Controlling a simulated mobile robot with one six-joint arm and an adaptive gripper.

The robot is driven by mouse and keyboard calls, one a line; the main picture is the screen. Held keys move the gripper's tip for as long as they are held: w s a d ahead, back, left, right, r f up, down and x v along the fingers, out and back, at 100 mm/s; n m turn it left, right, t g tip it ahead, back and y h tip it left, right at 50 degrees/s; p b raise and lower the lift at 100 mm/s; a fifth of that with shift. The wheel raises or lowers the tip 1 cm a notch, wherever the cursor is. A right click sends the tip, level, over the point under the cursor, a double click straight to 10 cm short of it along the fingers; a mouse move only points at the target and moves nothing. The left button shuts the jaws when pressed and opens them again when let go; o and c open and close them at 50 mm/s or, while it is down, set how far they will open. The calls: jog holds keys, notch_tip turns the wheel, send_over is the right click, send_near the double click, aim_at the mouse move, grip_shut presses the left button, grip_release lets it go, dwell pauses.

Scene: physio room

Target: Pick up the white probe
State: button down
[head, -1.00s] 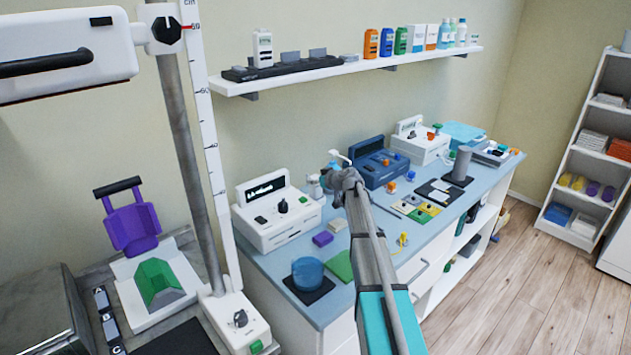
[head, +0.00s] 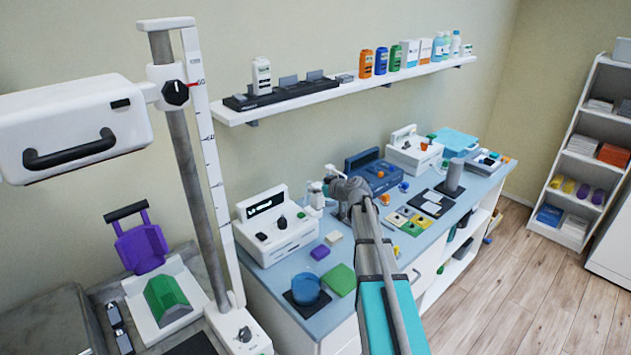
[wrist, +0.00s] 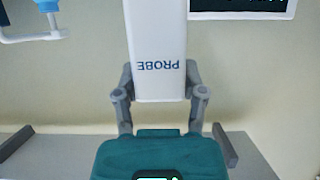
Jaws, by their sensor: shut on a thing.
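The white probe fills the upper middle of the wrist view as a white block (wrist: 160,45) with the word PROBE upside down on it. My gripper (wrist: 160,88) is shut on it, one grey finger at each side of its near end. In the head view my gripper (head: 338,184) is above the back of the blue-topped counter, right of a white device with a black display (head: 272,228). Only a small white part of the probe shows there, and my arm hides much of the area below it.
A blue round tub (head: 306,289), a green pad (head: 340,280) and a purple block (head: 320,252) lie at the counter's near end. A dark blue device (head: 372,172) stands to the right. A wall shelf (head: 345,94) runs above. A height scale post (head: 184,160) rises at left.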

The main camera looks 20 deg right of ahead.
jog(key=shift+s+a+r+p, duration=0.1)
jog(key=shift+s+r+p, duration=0.2)
jog(key=shift+s, duration=0.45)
jog(key=shift+s+a+r+p, duration=0.1)
jog(key=shift+s+r, duration=0.25)
jog(key=shift+s, duration=0.35)
